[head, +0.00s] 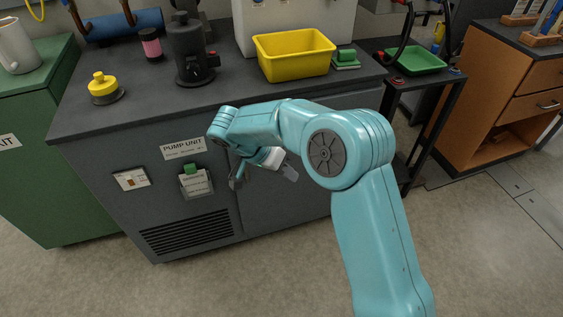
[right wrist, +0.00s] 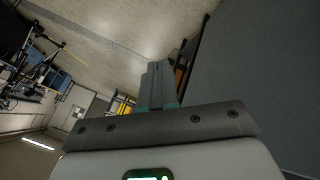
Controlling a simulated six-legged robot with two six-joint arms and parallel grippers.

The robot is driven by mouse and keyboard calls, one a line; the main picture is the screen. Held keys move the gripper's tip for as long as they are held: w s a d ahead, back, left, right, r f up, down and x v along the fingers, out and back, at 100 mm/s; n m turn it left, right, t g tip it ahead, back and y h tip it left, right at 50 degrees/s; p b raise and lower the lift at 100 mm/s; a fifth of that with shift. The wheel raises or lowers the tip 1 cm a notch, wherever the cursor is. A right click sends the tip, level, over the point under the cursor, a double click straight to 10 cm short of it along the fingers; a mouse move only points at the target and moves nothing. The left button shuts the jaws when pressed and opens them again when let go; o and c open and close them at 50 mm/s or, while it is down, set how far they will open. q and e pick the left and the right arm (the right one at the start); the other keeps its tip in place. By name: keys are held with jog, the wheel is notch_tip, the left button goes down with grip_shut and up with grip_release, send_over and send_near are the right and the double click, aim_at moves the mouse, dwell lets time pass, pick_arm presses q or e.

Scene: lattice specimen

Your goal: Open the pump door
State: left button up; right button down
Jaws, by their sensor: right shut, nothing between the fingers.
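The grey pump cabinet (head: 110,190) stands in the middle of the head view, with a "PUMP UNIT" label (head: 184,148) on its front. My teal right arm crosses the cabinet's right front and hides much of it. My right gripper (head: 291,174) is in front of that face, to the right of the label, pointing right and down. Its fingers (right wrist: 160,86) are together and empty in the right wrist view. The door's outline is partly hidden, and no opening shows. My left gripper is out of view.
A tag with a green clip (head: 192,182) and a vent grille (head: 188,236) are on the cabinet front. A yellow bin (head: 294,58) and a black pump (head: 190,52) stand on top. A dark side stand (head: 440,125) is at right. The floor in front is clear.

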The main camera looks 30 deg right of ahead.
jog(key=shift+w+a+r, duration=0.1)
jog(key=shift+w+r, duration=0.25)
jog(key=shift+r, duration=0.25)
jog(key=c, duration=1.7)
grip_release()
jog(key=shift+w+r, duration=0.2)
jog(key=shift+r, duration=0.05)
jog(key=o, duration=0.5)
jog(key=shift+w+a+r, duration=0.1)
jog(key=shift+a, duration=0.05)
jog(key=shift+o, duration=0.2)
jog(key=w+a+f+n+t+y+b, duration=0.1)
jog(key=w+a+f+n+t+y, duration=0.1)
jog(key=w+a+n+t+y, duration=0.7)
jog(key=w+a+f+n+t+y+b, duration=0.15)
jog(key=w+a+f+n+t, duration=0.35)
jog(key=a, duration=0.7)
jog(key=s+d+m+t+h+b, duration=0.55)
jog(key=d+h+b, duration=0.2)
jog(key=d, duration=0.25)
jog(key=h+b, duration=0.4)
jog(key=b, duration=0.4)
send_near(246, 169)
jog(key=b+x, duration=0.2)
jog(key=x, duration=0.9)
jog(key=shift+s, duration=0.1)
